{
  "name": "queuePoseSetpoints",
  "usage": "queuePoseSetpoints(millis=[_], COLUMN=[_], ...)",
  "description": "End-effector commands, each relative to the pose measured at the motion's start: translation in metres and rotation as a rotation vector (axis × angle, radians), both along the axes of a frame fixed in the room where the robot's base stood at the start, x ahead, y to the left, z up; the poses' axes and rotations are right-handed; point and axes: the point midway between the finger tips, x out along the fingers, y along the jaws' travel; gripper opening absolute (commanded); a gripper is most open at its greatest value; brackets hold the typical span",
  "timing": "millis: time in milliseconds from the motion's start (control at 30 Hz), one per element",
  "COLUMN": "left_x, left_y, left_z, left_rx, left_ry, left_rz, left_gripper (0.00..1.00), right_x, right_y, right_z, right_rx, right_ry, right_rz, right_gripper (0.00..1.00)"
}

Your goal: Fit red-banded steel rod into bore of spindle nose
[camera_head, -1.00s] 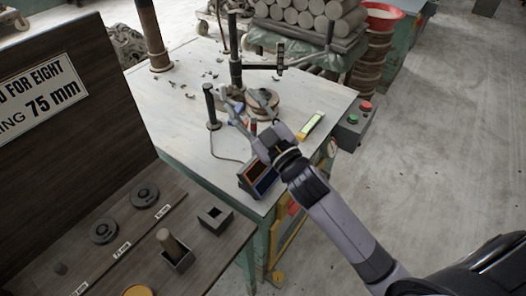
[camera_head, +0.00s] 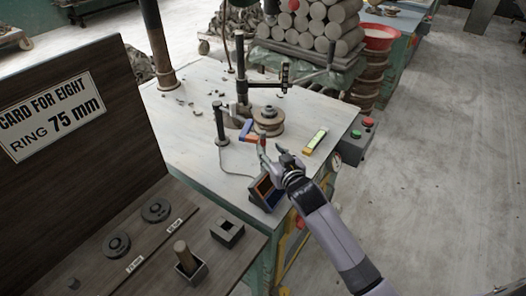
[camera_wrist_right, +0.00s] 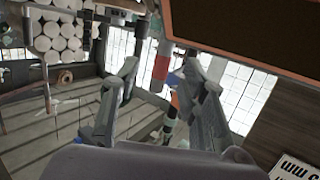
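My right gripper is open and empty. A stacked round part (camera_head: 268,121) on the bench behind the rod may be the spindle nose; its bore cannot be made out. The rod's lower end is unclear. My left gripper is not in view.
A dark post with a side arm (camera_head: 241,75) rises behind the round part. A small display box (camera_head: 266,192) stands at the bench's front edge, below my gripper. Small trimmings litter the bench's left.

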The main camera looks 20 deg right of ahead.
Motion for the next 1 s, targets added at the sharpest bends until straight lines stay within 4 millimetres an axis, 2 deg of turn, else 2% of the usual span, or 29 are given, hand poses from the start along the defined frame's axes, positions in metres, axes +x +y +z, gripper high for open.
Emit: queuePoseSetpoints(millis=[167, 533, 833, 1000], left_x=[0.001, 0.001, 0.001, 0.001], left_y=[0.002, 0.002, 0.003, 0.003], left_z=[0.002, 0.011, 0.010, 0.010], left_rx=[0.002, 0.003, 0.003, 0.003], left_ry=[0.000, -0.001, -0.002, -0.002], left_rz=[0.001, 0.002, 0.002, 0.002], left_gripper=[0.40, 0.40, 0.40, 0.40], right_x=[0.010, 0.053, 0.056, 0.056], right_y=[0.002, 0.008, 0.008, 0.008], right_z=[-0.001, -0.009, -0.011, -0.011], right_rx=[-0.001, -0.001, -0.001, -0.001], right_ry=[0.000, -0.001, 0.000, 0.000], right_rz=[0.000, 0.001, 0.001, 0.001], right_gripper=[0.40, 0.40, 0.40, 0.29])
